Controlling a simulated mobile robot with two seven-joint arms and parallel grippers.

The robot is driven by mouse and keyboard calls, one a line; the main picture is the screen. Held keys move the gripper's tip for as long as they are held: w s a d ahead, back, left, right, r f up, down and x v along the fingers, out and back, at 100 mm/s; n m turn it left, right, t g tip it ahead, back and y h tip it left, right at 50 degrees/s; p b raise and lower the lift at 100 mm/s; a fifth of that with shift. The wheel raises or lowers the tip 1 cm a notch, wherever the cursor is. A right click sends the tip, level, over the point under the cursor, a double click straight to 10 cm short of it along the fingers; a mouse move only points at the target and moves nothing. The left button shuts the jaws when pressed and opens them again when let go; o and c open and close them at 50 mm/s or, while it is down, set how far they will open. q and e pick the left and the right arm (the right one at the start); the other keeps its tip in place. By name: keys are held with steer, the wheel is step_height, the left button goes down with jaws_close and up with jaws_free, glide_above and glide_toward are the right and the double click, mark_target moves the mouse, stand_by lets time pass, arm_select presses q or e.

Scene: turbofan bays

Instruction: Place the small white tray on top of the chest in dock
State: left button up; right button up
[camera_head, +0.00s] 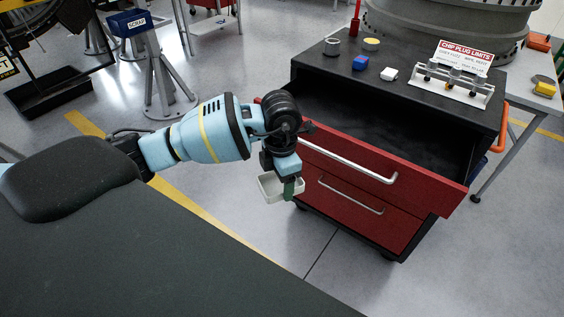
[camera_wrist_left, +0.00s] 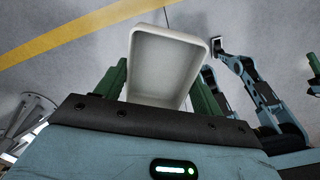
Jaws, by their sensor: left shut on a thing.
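The small white tray (camera_head: 272,188) hangs in the air in front of the red chest, beside its open upper drawer. My left gripper (camera_head: 291,186) is shut on the tray. In the left wrist view the tray (camera_wrist_left: 166,62) sits between the two green fingers, its hollow facing the camera. The red chest (camera_head: 350,208) has a black top (camera_head: 427,105), higher than the tray. Its upper drawer (camera_head: 385,178) is pulled out and looks empty; the lower one is shut. A blue arm, probably mine, ends in what looks like my right gripper (camera_wrist_left: 218,47); its fingers are too small to read.
On the chest top stand a grey ring (camera_head: 332,46), a yellow disc (camera_head: 371,44), a blue block (camera_head: 360,62), a white block (camera_head: 389,74) and a sample rack (camera_head: 452,86) with a sign. The top's front middle is bare. A scrap bin (camera_head: 130,23) stands far left.

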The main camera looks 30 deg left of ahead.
arm_select(q)
steer(key=s+d+f+m, duration=0.2)
steer(key=s+f+m, duration=0.3)
steer(key=m, duration=0.9)
steer(key=s+d+f+m, duration=0.3)
steer(key=s+f+m, duration=0.2)
steer(key=m, duration=1)
steer(key=shift+b, duration=0.35)
steer(key=shift+w+d+f, duration=0.1)
